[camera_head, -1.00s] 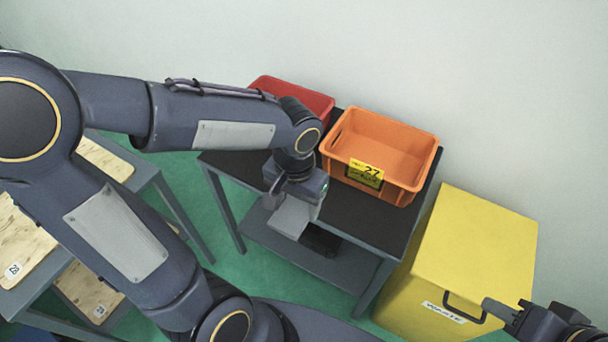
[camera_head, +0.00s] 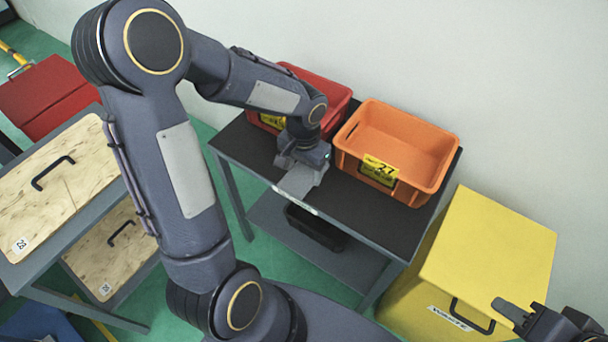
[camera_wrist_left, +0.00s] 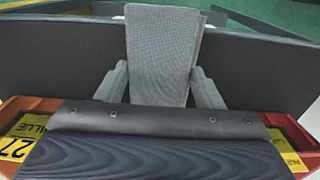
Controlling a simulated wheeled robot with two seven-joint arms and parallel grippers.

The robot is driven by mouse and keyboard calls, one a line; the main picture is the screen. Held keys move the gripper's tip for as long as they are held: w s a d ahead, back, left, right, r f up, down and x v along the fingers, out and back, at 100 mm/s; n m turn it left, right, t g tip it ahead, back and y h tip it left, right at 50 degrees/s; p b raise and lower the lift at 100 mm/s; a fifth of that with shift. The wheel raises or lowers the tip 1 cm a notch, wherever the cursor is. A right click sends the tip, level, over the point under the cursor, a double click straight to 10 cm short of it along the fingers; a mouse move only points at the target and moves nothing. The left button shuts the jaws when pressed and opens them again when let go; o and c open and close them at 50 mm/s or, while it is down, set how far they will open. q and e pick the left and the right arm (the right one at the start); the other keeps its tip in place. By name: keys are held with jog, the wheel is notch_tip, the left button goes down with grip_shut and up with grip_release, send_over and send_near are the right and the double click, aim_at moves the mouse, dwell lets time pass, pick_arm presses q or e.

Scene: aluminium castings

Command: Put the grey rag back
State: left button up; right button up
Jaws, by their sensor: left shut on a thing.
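The grey rag (camera_wrist_left: 163,50) is between the two fingers of my left gripper (camera_wrist_left: 160,85) in the left wrist view, hanging out beyond the fingertips. In the head view the left gripper (camera_head: 303,172) is over the dark table top (camera_head: 247,148), near its front edge, and the grey rag (camera_head: 297,182) shows below it. I cannot tell whether the rag touches the table. My right gripper (camera_head: 513,310) is only partly in view at the lower right, and its jaw opening is not clear.
An orange bin (camera_head: 350,158) labelled 27 and a red bin (camera_head: 338,92) stand on the table behind the left gripper. A black object (camera_head: 316,228) lies on the lower shelf. A yellow waste box (camera_head: 495,240) stands right of the table. A bench with wooden panels (camera_head: 60,165) is at left.

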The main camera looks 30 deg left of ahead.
aim_at(304, 169)
pick_arm(q)
jog(key=shift+w+a+f, duration=0.2)
jog(key=shift+w+f, duration=0.1)
jog(key=shift+f, duration=1.65)
jog(key=shift+f+b, duration=0.1)
jog(key=shift+b, duration=0.25)
jog(key=shift+f, duration=0.2)
jog(key=o, duration=0.9)
jog(key=shift+r, duration=0.15)
jog(key=shift+o, duration=0.2)
